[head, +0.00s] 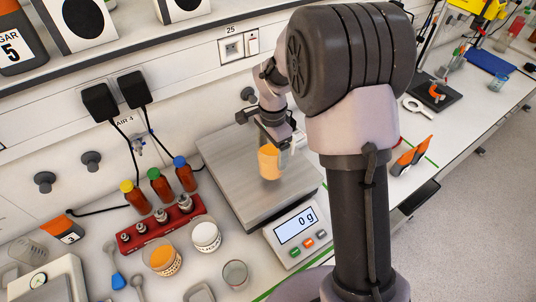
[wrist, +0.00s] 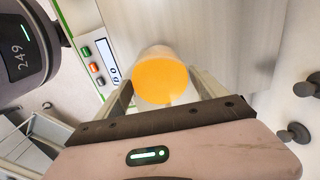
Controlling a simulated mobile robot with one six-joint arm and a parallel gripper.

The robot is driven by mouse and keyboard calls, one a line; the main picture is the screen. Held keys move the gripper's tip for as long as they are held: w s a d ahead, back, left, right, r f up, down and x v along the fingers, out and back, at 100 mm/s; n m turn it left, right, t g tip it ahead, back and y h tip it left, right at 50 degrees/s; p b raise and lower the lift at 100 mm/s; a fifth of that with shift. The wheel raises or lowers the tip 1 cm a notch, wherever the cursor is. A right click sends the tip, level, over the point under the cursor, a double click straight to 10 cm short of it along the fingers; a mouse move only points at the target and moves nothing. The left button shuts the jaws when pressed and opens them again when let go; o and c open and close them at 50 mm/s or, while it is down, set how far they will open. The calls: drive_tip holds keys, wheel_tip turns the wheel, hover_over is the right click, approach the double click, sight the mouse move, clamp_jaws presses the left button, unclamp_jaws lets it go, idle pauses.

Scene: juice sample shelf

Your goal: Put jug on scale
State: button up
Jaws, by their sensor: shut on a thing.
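The jug (head: 269,161) is a clear vessel with orange juice in it. My gripper (head: 275,142) is shut on it and holds it upright over the plate of the scale (head: 236,187). The scale has a wide grey metal plate and a display (head: 296,225) that reads 0 g. I cannot tell for sure whether the jug's base touches the plate. In the wrist view the jug (wrist: 160,76) sits between the two fingers, seen from above, with the scale's display (wrist: 107,47) to its left.
A red rack (head: 152,231) with metal weights stands left of the scale, with several capped brown bottles (head: 160,186) behind it. An orange-handled tool (head: 411,157) lies to the right.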

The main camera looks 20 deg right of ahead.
drive_tip(key=shift+w+a+f, duration=0.2)
drive_tip(key=shift+w+a, duration=0.25)
drive_tip(key=shift+w, duration=0.15)
wheel_tip(320, 180, down, 3)
drive_tip(key=shift+w+f, duration=0.1)
drive_tip(key=shift+f, duration=0.05)
